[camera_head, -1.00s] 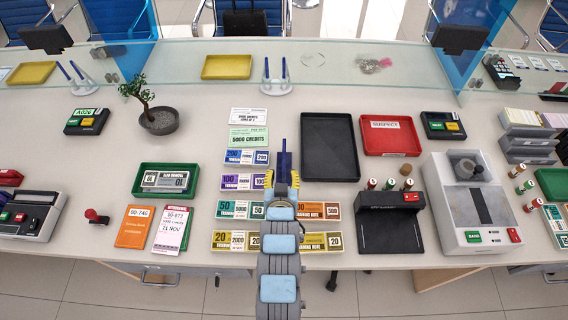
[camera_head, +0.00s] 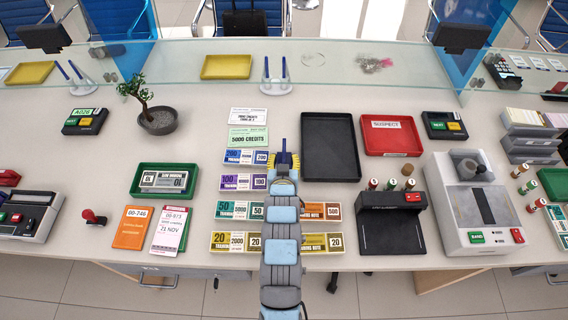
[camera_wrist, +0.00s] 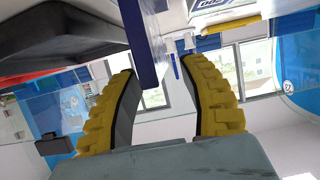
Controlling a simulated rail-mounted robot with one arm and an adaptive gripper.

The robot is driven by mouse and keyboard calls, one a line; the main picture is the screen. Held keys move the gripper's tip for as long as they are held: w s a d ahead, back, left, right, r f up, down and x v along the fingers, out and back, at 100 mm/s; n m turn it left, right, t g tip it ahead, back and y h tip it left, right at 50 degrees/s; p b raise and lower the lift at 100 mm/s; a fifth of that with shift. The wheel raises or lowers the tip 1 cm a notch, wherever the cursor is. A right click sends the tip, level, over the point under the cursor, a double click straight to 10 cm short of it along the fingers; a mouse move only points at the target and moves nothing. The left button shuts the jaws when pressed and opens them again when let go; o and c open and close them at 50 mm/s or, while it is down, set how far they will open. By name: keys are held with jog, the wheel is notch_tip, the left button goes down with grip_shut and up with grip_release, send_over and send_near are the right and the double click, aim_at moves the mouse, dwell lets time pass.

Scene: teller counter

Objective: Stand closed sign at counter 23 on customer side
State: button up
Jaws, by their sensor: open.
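A thin dark-blue upright panel (camera_head: 284,146), likely the closed sign seen edge-on, stands on the counter between the banknote stacks and the black tray. No lettering on it shows. In the wrist view the blue panel (camera_wrist: 147,40) reaches down between the two yellow fingers, nearer the left one, with a gap on its right. My gripper (camera_head: 283,160) is open around the panel's near part and hides its lower part. The fingers also show in the wrist view (camera_wrist: 157,75). The glass screen (camera_head: 350,72) crosses the counter beyond, with the customer side behind it. No counter number is readable.
Banknote stacks (camera_head: 243,181) lie left of my arm. The black tray (camera_head: 331,148) is close on the right, beside the red SUSPECT tray (camera_head: 391,136). A pen holder (camera_head: 275,87) and yellow tray (camera_head: 240,67) stand by the glass. A potted plant (camera_head: 158,121) is at left.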

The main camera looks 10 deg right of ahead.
jog(key=x, duration=0.3)
jog(key=shift+w+f, duration=0.1)
jog(key=shift+f, duration=0.05)
grip_shut()
